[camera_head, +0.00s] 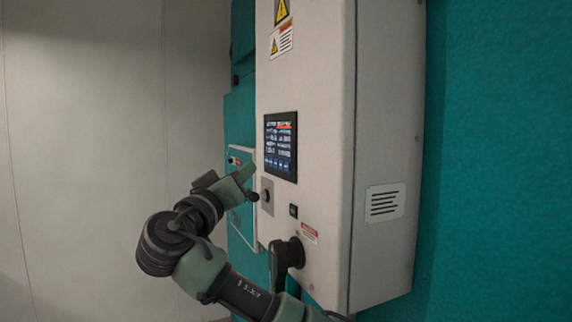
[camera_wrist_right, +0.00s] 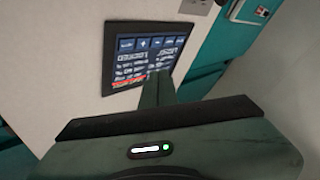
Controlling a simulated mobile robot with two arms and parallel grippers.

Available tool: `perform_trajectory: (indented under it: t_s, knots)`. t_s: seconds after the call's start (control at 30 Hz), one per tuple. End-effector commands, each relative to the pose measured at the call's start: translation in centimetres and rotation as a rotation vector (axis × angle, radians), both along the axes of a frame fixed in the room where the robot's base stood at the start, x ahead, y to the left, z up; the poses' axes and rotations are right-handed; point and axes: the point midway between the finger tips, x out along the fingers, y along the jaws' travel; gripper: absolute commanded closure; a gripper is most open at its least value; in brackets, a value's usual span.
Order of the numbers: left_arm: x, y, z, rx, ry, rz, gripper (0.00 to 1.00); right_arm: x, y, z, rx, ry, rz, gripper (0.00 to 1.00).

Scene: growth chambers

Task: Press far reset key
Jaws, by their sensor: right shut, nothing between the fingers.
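The grey control cabinet (camera_head: 310,110) carries a dark touch screen (camera_head: 281,146) with rows of small text and blue keys along its bottom. I cannot read which key is a reset key. My right gripper (camera_head: 249,172) is shut and empty, its fingertips in front of the cabinet face at the screen's left side. In the right wrist view the screen (camera_wrist_right: 125,47) appears upside down. The shut fingers (camera_wrist_right: 157,88) overlap its edge there and hide part of it. I cannot tell whether they touch. My left gripper is not in view.
Below the screen are a metal switch plate (camera_head: 267,197), a small black switch (camera_head: 293,211) and a black rotary handle (camera_head: 286,256) that sticks out near my right arm. A farther teal panel (camera_head: 236,157) has a red label. The left side is open before a plain wall.

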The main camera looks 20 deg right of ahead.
Motion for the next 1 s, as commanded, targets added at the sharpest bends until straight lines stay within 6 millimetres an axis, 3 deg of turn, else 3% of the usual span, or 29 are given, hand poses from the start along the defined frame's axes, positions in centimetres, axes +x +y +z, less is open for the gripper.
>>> perform_trajectory:
  t_s: [0.17, 0.23, 0.4, 1.0]
  knots:
    - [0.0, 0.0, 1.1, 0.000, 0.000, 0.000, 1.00, 0.1, -2.7, 0.3, -0.002, -0.001, -0.003, 1.00]
    - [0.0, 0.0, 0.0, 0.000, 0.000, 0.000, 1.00, 0.1, -3.4, -0.4, 0.001, 0.000, 0.000, 1.00]
    - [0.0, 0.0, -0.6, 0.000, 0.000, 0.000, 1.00, 0.2, -4.7, -0.2, 0.001, -0.001, 0.000, 1.00]
    - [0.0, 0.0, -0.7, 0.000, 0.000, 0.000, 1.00, 0.2, -5.2, 0.0, -0.001, -0.001, 0.000, 1.00]
